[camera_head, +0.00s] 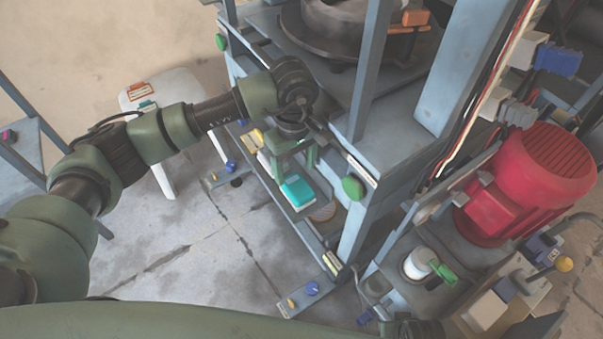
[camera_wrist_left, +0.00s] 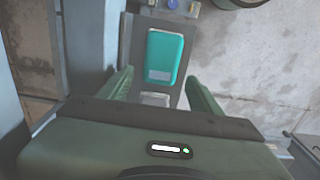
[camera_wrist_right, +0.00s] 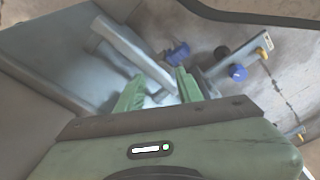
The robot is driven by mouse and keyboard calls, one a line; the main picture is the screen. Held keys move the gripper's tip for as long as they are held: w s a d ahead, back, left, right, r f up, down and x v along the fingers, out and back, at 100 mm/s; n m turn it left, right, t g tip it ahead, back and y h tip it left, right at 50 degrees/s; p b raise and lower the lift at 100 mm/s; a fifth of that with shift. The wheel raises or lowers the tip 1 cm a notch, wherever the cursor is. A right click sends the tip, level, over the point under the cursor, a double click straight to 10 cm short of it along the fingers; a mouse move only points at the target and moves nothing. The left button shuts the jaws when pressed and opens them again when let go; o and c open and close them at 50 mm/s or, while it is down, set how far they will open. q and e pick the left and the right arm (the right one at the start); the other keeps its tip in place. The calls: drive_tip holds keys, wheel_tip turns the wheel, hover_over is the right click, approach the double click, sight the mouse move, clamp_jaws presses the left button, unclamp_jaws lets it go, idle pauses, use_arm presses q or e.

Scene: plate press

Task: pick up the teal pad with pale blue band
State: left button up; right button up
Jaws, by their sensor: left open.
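The teal pad with a pale blue band (camera_head: 298,191) lies on a low shelf of the press frame, under my left gripper (camera_head: 295,166). In the left wrist view the pad (camera_wrist_left: 165,52) lies flat beyond and between the two fingers, its pale band (camera_wrist_left: 159,75) at the near end. My left gripper (camera_wrist_left: 160,82) is open and empty, pointing down at the shelf, apart from the pad. My right gripper (camera_wrist_right: 161,76) is open with nothing between its fingers; it is not clear in the head view.
The press's upright and side beam (camera_head: 352,235) stand right of the pad. A yellow item (camera_head: 251,142) and a round brown disc (camera_head: 323,211) sit on the shelf. A white stool (camera_head: 180,93) bears small pads. A red motor (camera_head: 520,190) stands right. The floor at lower left is clear.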

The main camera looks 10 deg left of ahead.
sight(297, 186)
use_arm(q)
drive_tip(key=f, duration=0.4)
drive_tip(key=s+f, duration=0.1)
drive_tip(key=f, duration=0.1)
drive_tip(key=shift+d+f, duration=0.2)
drive_tip(key=shift+d, duration=0.15)
drive_tip(key=shift+f, duration=0.15)
drive_tip(key=c, duration=1.1)
use_arm(e)
drive_tip(key=shift+v, duration=0.9)
use_arm(q)
drive_tip(key=shift+c, duration=0.2)
use_arm(e)
drive_tip(key=shift+w, duration=0.25)
